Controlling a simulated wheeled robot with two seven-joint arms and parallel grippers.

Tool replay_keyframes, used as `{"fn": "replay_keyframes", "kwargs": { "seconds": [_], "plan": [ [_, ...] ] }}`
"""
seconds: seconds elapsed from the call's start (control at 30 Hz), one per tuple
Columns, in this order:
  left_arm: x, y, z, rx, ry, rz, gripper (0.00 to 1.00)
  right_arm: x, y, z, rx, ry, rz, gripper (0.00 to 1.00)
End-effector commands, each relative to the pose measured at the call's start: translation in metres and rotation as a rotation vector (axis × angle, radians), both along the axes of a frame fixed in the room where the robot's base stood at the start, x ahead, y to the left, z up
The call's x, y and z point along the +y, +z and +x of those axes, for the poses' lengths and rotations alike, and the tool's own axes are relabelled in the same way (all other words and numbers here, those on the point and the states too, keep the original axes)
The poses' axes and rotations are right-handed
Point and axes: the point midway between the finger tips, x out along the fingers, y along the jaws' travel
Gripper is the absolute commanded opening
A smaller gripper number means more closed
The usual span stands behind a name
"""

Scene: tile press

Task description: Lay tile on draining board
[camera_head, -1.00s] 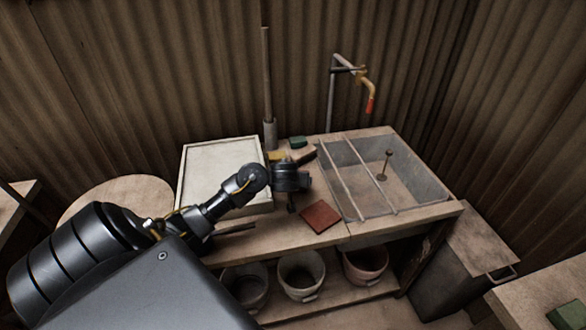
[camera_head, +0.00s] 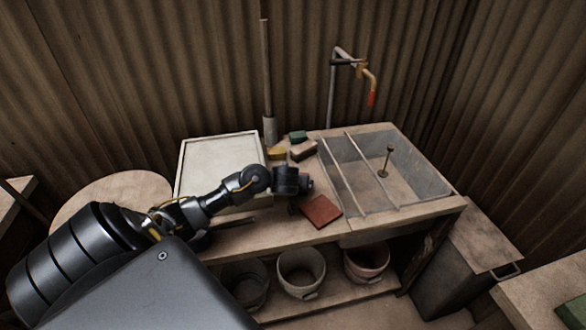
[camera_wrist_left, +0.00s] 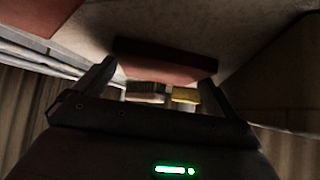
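My left gripper (camera_head: 294,205) hangs over the wooden counter, in front of the brushes and left of a flat red square tile (camera_head: 321,212). In the left wrist view, my gripper (camera_wrist_left: 158,80) has its two fingers at either end of a dark reddish slab (camera_wrist_left: 165,58), which looks like a tile held between them. The head view hides this slab behind the gripper. The lying red tile also shows at the wrist view's upper left (camera_wrist_left: 28,14). A pale rimmed board (camera_head: 190,178) lies left of the gripper; I cannot tell if it is the draining board. My right gripper is out of view.
A sink (camera_head: 432,183) with rods across it is at the right, with a tap (camera_head: 371,88) behind. A yellow block (camera_head: 277,153), a brown brush (camera_head: 303,150) and a green block (camera_head: 298,136) sit at the back. Several buckets (camera_head: 302,275) stand below.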

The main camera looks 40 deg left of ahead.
Motion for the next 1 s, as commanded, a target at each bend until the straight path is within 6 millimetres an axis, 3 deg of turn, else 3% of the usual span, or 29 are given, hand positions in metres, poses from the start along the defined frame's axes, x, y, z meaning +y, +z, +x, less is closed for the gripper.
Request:
{"fn": "replay_keyframes", "kwargs": {
  "seconds": [0.27,0.53,0.7,1.0],
  "plan": [
    [0.000,0.007,0.000,0.000,0.001,0.001,0.96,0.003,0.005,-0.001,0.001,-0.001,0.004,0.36],
    [-0.020,0.043,-0.029,-0.001,-0.001,-0.005,0.96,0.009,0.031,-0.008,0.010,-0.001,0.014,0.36],
    [-0.033,0.067,-0.050,-0.001,0.000,-0.005,0.96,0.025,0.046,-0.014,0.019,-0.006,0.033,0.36],
    [-0.045,0.088,-0.070,0.000,0.001,-0.001,0.96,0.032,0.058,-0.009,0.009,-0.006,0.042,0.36]
  ]
}}
